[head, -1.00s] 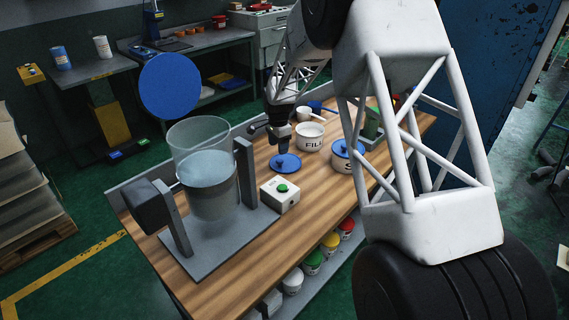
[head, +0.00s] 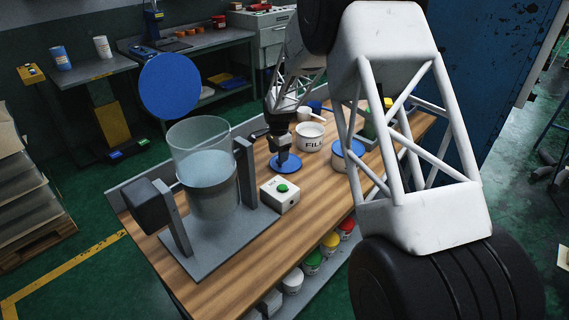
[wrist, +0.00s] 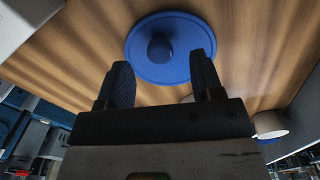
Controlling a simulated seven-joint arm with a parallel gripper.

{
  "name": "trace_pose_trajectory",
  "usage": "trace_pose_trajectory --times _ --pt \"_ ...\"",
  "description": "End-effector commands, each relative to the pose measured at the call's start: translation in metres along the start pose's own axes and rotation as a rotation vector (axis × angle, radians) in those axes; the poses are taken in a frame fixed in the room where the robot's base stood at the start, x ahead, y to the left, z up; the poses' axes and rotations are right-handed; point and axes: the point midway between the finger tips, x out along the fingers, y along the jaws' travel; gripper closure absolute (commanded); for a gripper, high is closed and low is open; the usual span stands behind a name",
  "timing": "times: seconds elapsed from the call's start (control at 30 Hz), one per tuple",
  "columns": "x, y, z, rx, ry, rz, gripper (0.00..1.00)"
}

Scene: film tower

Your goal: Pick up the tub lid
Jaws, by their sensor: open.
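The blue tub lid (head: 293,168), a round disc with a knob, lies flat on the wooden bench beside the open white tub marked FILL (head: 310,144). My gripper (head: 284,160) is just above the lid and hides its knob in the head view. In the wrist view, my gripper (wrist: 162,62) is open and empty. Its fingers point at the lid (wrist: 188,66), with the round knob (wrist: 160,48) roughly centred between the fingertips. Whether the fingers reach down beside the knob, I cannot tell.
A white box with a green button (head: 279,200) sits close in front of the lid. A clear drum (head: 208,175) in a grey stand is to the left. A second tub with a blue lid (head: 347,163) is at right, partly behind my arm.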

Motion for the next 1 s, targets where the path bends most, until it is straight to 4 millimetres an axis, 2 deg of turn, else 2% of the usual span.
trace_pose_trajectory --times 0.2,0.4,1.0 --pt "0.026 0.001 0.0 0.0 -0.001 0.002 0.39" --pt "0.041 0.001 0.0 0.0 0.0 0.0 0.39" --pt "0.042 0.001 0.0 0.0 0.0 0.0 0.41"
